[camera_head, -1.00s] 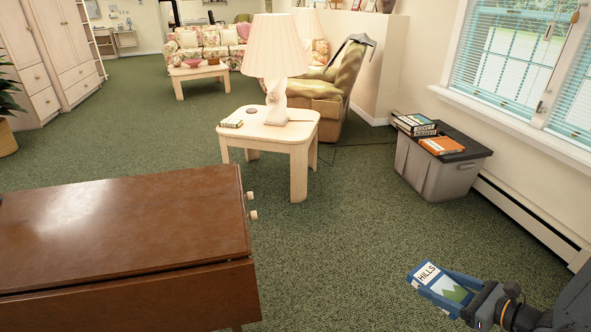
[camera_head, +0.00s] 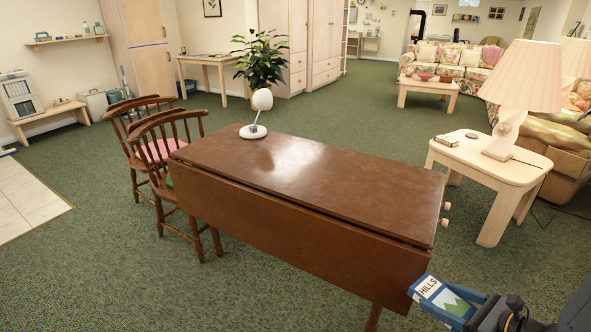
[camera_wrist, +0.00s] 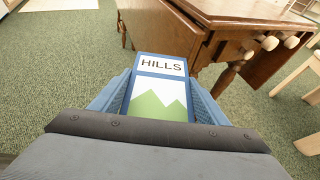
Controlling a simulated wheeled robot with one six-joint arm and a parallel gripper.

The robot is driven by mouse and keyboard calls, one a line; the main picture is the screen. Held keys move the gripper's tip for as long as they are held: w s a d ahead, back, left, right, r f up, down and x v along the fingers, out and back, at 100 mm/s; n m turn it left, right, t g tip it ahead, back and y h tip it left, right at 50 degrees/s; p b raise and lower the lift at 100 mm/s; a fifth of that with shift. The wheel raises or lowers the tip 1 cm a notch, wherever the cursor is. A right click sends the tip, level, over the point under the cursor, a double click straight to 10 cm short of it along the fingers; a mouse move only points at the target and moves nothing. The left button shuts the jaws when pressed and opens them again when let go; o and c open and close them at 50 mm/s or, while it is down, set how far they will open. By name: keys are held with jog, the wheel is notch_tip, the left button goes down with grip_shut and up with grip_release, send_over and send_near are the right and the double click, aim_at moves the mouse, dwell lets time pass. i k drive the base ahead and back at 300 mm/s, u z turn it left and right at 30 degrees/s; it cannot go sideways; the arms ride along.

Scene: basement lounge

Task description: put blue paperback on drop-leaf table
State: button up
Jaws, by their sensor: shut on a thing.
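The blue paperback (camera_head: 444,299), with a white label reading HILLS and a green hill picture, is held in my gripper (camera_head: 470,312) at the lower right of the head view. In the wrist view the paperback (camera_wrist: 159,88) lies between the blue fingers of my gripper (camera_wrist: 158,100), cover up. The drop-leaf table (camera_head: 330,180) is brown and glossy, with its near leaf hanging down. The paperback is in front of the table's right end in the head view, apart from the top. The table's corner (camera_wrist: 215,15) shows just beyond the book in the wrist view.
A white lamp (camera_head: 262,105) stands at the table's far left end; the rest of the top is clear. Two wooden chairs (camera_head: 165,140) stand at its left. A pale side table (camera_head: 490,160) with a pleated lamp stands to the right. Green carpet lies open in front.

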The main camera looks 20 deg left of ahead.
aim_at(289, 160)
jog(key=u, duration=1.35)
